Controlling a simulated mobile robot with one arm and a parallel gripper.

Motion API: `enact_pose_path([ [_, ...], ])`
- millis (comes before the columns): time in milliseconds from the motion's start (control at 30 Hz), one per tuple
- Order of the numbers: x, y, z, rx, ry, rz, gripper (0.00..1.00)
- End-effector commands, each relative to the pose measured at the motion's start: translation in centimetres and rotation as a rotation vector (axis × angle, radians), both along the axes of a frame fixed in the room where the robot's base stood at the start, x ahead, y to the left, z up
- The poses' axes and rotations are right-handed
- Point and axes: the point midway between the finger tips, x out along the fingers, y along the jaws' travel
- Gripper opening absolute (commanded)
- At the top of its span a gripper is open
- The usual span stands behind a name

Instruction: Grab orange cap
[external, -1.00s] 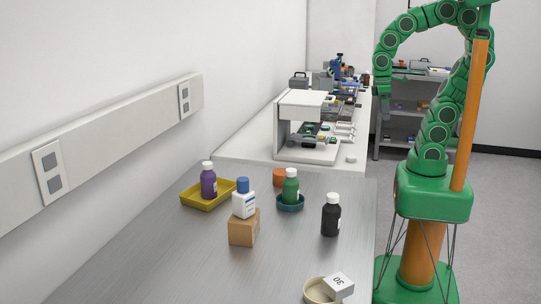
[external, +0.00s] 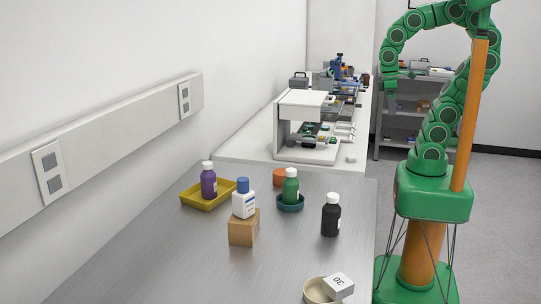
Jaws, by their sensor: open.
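The orange cap (external: 279,177) is a short round orange piece standing on the grey metal table, behind and to the left of the green bottle (external: 291,183). The green bottle partly adjoins it in the picture, and I cannot tell whether they touch. My gripper (external: 389,109) hangs at the end of the curved green arm, pointing down, well up and to the right of the cap. It is open and far from the cap, with nothing seen in it. Its fingers are small and hard to make out.
The green bottle stands in a teal dish (external: 290,204). A purple bottle (external: 209,184) stands in a yellow tray (external: 196,200). A white bottle (external: 244,204) stands on a cardboard box (external: 243,229). A black bottle (external: 331,218) is at right. A white machine (external: 302,104) is behind.

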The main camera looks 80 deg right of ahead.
Motion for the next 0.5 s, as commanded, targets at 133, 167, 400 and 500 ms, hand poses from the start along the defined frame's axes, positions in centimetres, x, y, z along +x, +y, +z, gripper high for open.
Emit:
enact_pose_path([
  [133, 0.0, 0.0, 2.2, 0.0, -0.002, 0.0, 0.97],
  [167, 0.4, 0.1, 2.3, 0.0, 0.0, 0.008, 0.97],
  [400, 3.3, 0.9, 3.0, 0.004, -0.008, 0.063, 0.97],
  [500, 4.7, 1.4, 3.4, 0.005, -0.013, 0.091, 0.97],
])
